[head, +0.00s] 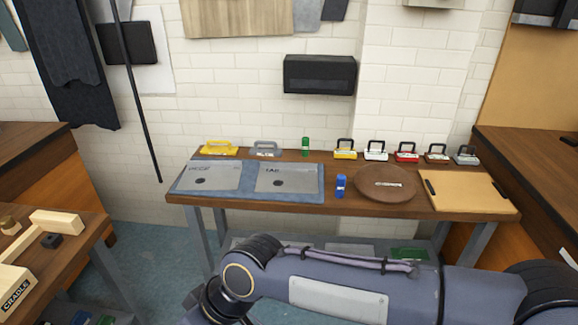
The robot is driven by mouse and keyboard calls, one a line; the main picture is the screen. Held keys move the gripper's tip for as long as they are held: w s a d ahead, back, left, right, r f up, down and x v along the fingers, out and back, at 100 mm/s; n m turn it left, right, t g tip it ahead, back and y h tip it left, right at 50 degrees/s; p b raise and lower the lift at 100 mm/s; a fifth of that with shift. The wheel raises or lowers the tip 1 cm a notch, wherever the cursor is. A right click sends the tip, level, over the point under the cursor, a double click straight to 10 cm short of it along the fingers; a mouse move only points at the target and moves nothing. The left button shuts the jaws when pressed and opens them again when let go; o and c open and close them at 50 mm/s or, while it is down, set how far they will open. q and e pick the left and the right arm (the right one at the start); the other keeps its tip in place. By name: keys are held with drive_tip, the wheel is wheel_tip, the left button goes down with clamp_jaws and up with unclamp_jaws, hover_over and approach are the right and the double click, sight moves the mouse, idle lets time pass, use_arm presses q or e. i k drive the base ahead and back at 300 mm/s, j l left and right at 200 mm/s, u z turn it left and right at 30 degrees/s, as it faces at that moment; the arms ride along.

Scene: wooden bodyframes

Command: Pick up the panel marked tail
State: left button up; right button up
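Two flat grey panels lie side by side on a blue mat (248,193) at the left of the wooden table. The left panel (222,180) and the right panel (300,182) each have dark lettering along the top and a dark round spot. The lettering is too small to read surely, so I cannot tell which is marked tail. One of my arms crosses the bottom of the head view from the right, in front of the table. Neither gripper shows in the view.
A round brown board (385,194), a blue bottle-like item (341,186) and a tan board (468,191) share the table. Several handled blocks, including a yellow one (220,147), stand along its back. A side bench (62,272) at left holds wooden parts.

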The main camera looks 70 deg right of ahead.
sight(273, 177)
drive_tip(key=z, duration=0.45)
drive_tip(key=i+l+z, duration=0.1)
drive_tip(key=z, duration=0.85)
drive_tip(key=i+z, duration=0.1)
drive_tip(key=z, duration=0.35)
